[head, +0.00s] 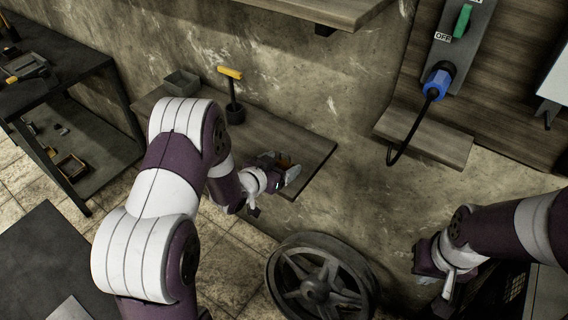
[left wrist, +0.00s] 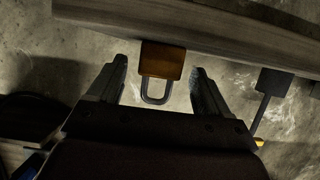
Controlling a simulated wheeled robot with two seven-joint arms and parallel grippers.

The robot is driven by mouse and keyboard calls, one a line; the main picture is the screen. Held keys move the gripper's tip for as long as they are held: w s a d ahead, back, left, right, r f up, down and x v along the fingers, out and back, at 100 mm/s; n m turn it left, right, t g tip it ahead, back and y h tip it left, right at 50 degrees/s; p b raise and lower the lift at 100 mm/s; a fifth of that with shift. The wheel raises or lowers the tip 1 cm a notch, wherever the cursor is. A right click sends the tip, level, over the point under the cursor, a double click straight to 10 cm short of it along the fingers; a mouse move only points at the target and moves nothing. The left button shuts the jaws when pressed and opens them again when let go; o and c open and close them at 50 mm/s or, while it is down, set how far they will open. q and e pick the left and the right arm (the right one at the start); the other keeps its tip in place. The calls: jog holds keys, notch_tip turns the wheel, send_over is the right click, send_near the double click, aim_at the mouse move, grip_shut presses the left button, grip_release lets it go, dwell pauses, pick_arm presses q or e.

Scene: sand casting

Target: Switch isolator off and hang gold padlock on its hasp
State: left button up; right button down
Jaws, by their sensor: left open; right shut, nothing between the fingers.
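The isolator (head: 468,30) is a grey box on the wall panel at upper right, with a green handle (head: 462,20). An OFF label is by the handle's lower end; another label is cut off at the top. I cannot make out the hasp. The gold padlock (left wrist: 163,60) is between the fingers of my left gripper (left wrist: 160,72) in the left wrist view, its shackle toward the palm. That gripper is open, with gaps either side of the padlock. In the head view my left gripper (head: 279,176) is at the wooden shelf's front edge. My right gripper (head: 438,277) is shut and empty, low at right.
A blue plug (head: 437,82) with a black cable hangs below the isolator above a small ledge (head: 440,142). A spoked wheel (head: 318,285) stands below.

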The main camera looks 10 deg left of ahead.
aim_at(286, 155)
pick_arm(q)
jog(key=shift+x, duration=1.05)
jog(key=c, duration=1.1)
jog(key=shift+r, duration=0.1)
jog(key=r, duration=0.4)
jog(key=shift+s+d+r, duration=0.2)
jog(key=shift+s, duration=0.1)
jog(key=s+d+r, duration=0.4)
jog(key=s, duration=0.1)
jog(key=s+d+r, duration=0.2)
jog(key=s+d, duration=0.1)
jog(key=shift+s+r, duration=0.25)
